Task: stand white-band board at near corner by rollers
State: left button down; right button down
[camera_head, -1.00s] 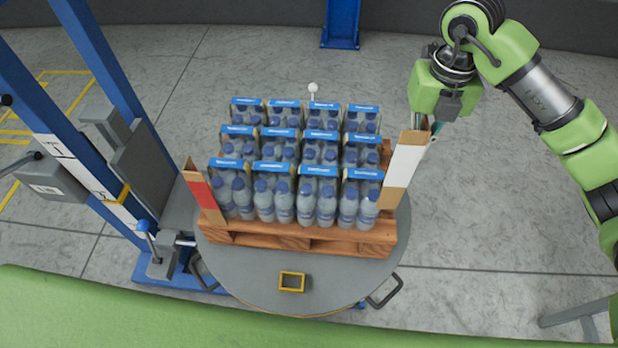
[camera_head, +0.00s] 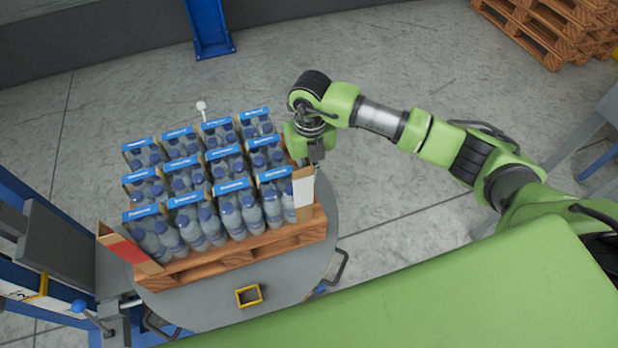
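The white-band board (camera_head: 303,190) is brown with a broad white band. It stands roughly upright at the near right corner of the bottle load, close beside the end bottle pack (camera_head: 276,199). My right gripper (camera_head: 316,156) is at the board's top end, reaching in from the right. Its fingers are mostly hidden, so I cannot tell whether they still hold the board. A red-band board (camera_head: 128,251) leans outward at the near left corner. The packs with blue labels stand in rows on a wooden pallet (camera_head: 240,255). My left gripper is out of view.
The pallet sits on a round grey turntable (camera_head: 206,312) with a yellow frame (camera_head: 249,295) on its near part. Blue posts and grey machine parts (camera_head: 57,246) stand at left. A white-knobbed rod (camera_head: 201,106) rises behind the load. Stacked pallets (camera_head: 553,27) stand far right.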

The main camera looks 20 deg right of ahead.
notch_tip(320, 180, down, 3)
jog(key=shift+s+f+p, duration=0.1)
jog(key=shift+f+p, duration=0.1)
jog(key=shift+p, duration=0.25)
jog(key=shift+f, duration=0.3)
jog(key=c, duration=2.3)
grip_release()
jog(key=shift+r, duration=0.1)
jog(key=shift+r, duration=0.2)
jog(key=shift+r+b, duration=0.3)
jog(key=shift+r, duration=0.1)
notch_tip(320, 180, up, 11)
jog(key=b, duration=0.3)
jog(key=shift+d, duration=0.1)
